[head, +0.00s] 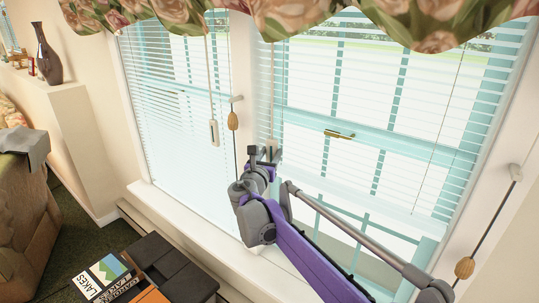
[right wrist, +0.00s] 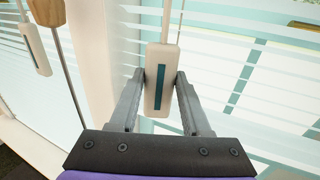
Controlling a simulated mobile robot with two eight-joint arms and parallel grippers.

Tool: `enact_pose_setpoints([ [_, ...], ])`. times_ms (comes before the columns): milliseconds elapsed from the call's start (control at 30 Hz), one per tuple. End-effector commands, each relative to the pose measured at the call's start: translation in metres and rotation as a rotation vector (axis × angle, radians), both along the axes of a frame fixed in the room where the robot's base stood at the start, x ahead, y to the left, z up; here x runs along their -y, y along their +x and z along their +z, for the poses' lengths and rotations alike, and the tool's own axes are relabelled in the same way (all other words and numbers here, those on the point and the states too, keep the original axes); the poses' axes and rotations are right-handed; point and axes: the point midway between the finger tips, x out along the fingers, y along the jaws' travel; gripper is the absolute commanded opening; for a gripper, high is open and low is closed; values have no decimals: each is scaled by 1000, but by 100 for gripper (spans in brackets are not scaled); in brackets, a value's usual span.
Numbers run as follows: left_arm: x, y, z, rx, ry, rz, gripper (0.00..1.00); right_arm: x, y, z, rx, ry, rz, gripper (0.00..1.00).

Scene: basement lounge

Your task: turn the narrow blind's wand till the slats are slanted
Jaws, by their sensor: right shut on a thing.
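Two blinds hang side by side; the left blind (head: 170,90) looks narrower in the head view than the right blind (head: 380,110). My right gripper (head: 263,153) is at the lower left edge of the right blind. It is shut on a pale wand handle (right wrist: 161,58) with a dark teal stripe, one finger on each side. This handle hangs upright from a thin white wand (head: 272,90). A similar wand handle (head: 213,132) hangs free at the left blind's right edge. Light shows between slats of both blinds. My left gripper is not in view.
A cord with a wooden tassel (head: 233,121) hangs between the windows, left of my gripper. Another tassel (head: 465,268) hangs at the right. The white sill (head: 185,220) runs below. A dark table (head: 165,265) with books stands at lower left.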

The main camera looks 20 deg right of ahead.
Motion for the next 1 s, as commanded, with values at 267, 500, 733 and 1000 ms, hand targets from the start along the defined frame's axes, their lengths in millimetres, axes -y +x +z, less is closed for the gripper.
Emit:
enact_pose_setpoints([
  [267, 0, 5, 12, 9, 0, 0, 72, 4, -2, 2, 2, 1, 158, 0],
  [500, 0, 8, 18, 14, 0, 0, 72, 4, -2, 1, 0, 1, 225, 0],
  [733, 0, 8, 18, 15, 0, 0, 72, 4, -1, 0, 1, 2, 238, 0],
  [1000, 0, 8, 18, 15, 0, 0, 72, 4, -1, 1, 1, 2, 237, 55],
])
